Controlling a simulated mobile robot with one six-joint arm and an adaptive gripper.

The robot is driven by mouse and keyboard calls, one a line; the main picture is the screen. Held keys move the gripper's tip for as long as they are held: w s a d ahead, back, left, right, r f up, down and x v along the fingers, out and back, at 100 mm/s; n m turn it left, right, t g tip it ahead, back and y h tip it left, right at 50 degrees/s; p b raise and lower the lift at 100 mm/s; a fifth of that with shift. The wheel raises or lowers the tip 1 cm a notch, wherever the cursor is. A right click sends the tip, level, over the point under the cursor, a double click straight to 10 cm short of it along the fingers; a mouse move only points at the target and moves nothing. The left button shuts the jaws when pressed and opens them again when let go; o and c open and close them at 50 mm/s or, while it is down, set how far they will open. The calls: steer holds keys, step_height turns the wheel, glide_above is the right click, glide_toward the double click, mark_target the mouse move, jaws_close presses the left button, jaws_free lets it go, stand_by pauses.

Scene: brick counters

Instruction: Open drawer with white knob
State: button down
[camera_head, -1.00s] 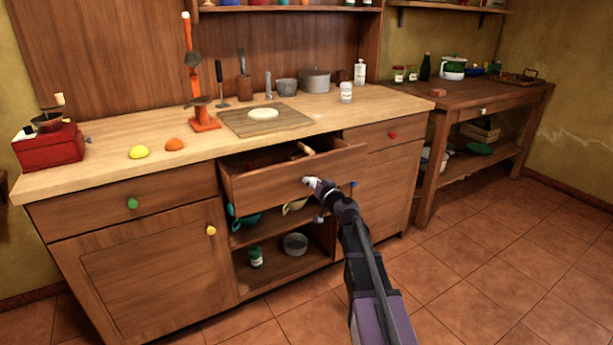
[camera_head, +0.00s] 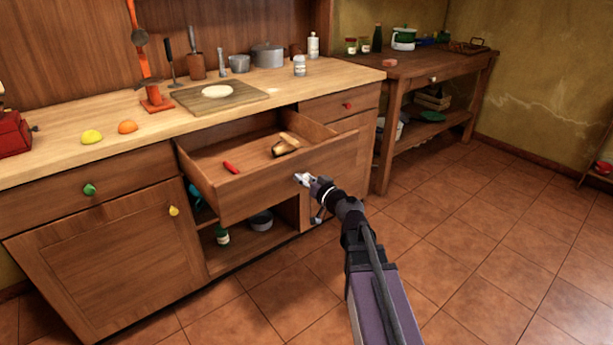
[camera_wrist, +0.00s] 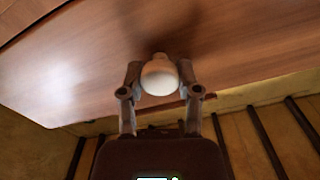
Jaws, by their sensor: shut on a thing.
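The drawer (camera_head: 262,190) in the middle of the counter stands well out of its front. Inside it lie a small red object and a brown and tan item (camera_head: 287,147). Its white knob (camera_wrist: 159,75) sits between the two fingers of my gripper (camera_wrist: 160,92) in the wrist view, and the fingers are shut on it. In the head view my gripper (camera_head: 310,182) is at the drawer front, and the knob is mostly hidden by the fingers.
Below the drawer is an open shelf with a green jar (camera_head: 222,236) and a grey bowl (camera_head: 261,221). A cabinet door with a yellow knob (camera_head: 174,211) is at left. A wooden side table (camera_head: 405,72) stands at back right.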

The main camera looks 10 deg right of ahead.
steer(key=shift+c, duration=1.5)
jaws_free()
steer(key=shift+s+d, duration=0.1)
steer(key=v, duration=0.7)
steer(key=shift+s, duration=0.1)
